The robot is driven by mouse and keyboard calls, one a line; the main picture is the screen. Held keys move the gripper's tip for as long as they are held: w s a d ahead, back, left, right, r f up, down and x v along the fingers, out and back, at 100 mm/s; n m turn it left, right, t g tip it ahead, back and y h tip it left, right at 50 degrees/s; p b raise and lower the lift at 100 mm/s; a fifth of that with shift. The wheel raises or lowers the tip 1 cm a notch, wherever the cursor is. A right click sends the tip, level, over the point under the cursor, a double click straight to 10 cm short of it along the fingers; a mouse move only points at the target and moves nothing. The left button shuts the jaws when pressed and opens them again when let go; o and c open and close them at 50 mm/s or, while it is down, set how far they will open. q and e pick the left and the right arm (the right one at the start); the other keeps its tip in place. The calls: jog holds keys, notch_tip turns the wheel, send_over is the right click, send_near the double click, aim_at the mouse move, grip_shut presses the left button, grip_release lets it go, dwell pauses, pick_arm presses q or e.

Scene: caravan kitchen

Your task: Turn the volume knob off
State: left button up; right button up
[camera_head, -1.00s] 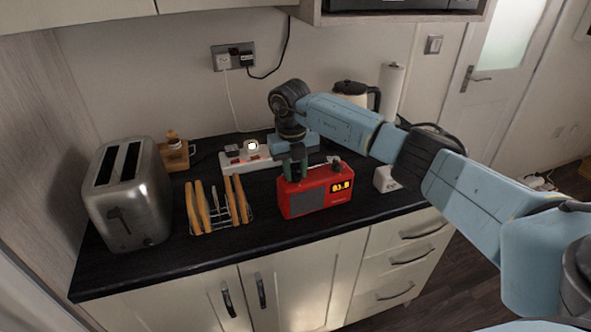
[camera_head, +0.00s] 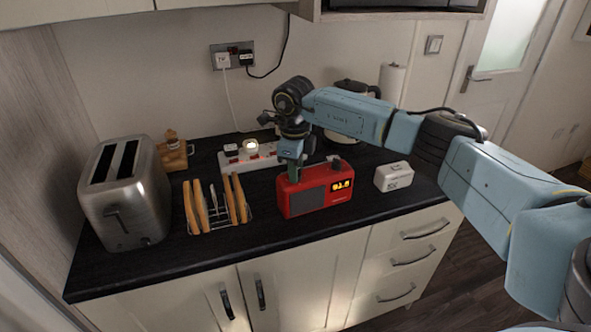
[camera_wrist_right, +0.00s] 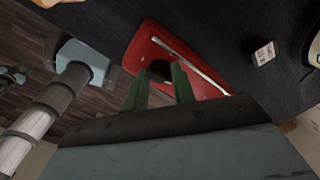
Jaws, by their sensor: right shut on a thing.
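The red radio (camera_head: 318,190) stands upright on the dark worktop, with a grey speaker grille and a lit orange display on its front. One dark knob (camera_head: 335,161) shows on the right of its top. My right gripper (camera_head: 294,174) points down at the left of the radio's top and covers the knob there. In the right wrist view the fingers (camera_wrist_right: 159,88) stand on either side of a dark round knob (camera_wrist_right: 159,70) on the red top, and the gripper is shut on it. My left gripper is in neither view.
A steel toaster (camera_head: 127,195) and a toast rack (camera_head: 215,205) with slices stand to the left. A power strip (camera_head: 249,158) lies behind the radio, and a small white box (camera_head: 394,177) stands to its right. The worktop's front strip is clear.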

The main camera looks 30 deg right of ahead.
jog(key=n+b, duration=0.1)
jog(key=n, duration=0.6)
jog(key=n+b, duration=0.1)
jog(key=n, duration=0.2)
jog(key=shift+d+n+y, duration=0.1)
jog(key=shift+n+y, duration=0.2)
jog(key=shift+n, duration=2)
jog(key=o, duration=1)
